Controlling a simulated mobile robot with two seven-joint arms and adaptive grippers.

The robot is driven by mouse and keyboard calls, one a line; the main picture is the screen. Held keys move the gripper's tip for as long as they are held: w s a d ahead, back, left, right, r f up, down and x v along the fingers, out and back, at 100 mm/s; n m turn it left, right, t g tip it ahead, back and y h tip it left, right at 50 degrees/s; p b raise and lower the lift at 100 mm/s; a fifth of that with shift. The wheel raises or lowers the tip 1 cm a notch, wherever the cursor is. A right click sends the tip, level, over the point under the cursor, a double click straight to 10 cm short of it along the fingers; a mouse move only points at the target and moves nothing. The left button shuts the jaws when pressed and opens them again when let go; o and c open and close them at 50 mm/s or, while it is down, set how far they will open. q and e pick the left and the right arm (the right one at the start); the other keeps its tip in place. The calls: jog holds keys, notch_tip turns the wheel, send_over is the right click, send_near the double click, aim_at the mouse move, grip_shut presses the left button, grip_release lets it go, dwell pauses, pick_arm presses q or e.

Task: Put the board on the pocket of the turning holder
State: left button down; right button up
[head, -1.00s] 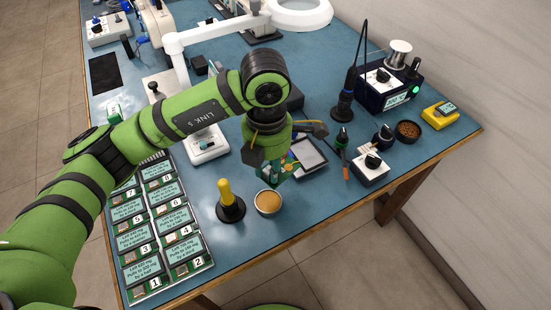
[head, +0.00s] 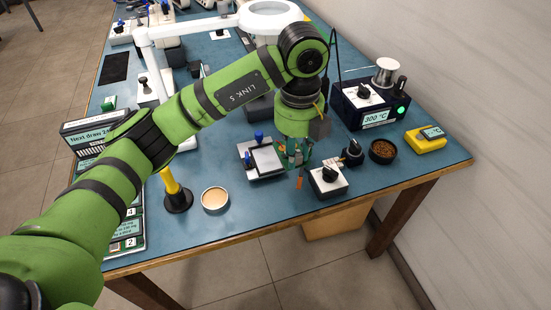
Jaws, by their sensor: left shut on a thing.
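The board (head: 290,155) is a small green circuit board with coloured parts. It hangs from my left gripper (head: 297,138), which is shut on it, and the gripper body hides its upper part. The turning holder (head: 263,160), with a pale flat plate and blue knobs, stands on the bench just left of the board in the picture. The board appears to be beside the holder's plate; the height gap between them is hard to tell. My right gripper is not in view.
A white box with a black knob (head: 328,181) and an orange tip (head: 299,182) are close in front of the board. A yellow-handled tool (head: 172,185) and a round tin (head: 215,199) stand front left. The soldering station (head: 370,108) is behind right.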

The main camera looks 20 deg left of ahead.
pick_arm(q)
send_over(269, 166)
jog(key=f, duration=0.5)
jog(key=shift+s+d+p, duration=0.15)
jog(key=shift+s+p, duration=0.1)
jog(key=shift+p, duration=0.15)
jog(key=shift+w+a+f, duration=0.15)
jog(key=shift+a+f, duration=0.05)
jog(key=shift+f, duration=0.2)
notch_tip(269, 166, down, 4)
jog(key=shift+r+p, duration=0.15)
jog(key=shift+p, duration=0.25)
jog(key=c, duration=1.1)
grip_release()
jog(key=shift+o, duration=0.2)
notch_tip(269, 166, up, 12)
jog(key=b, duration=0.1)
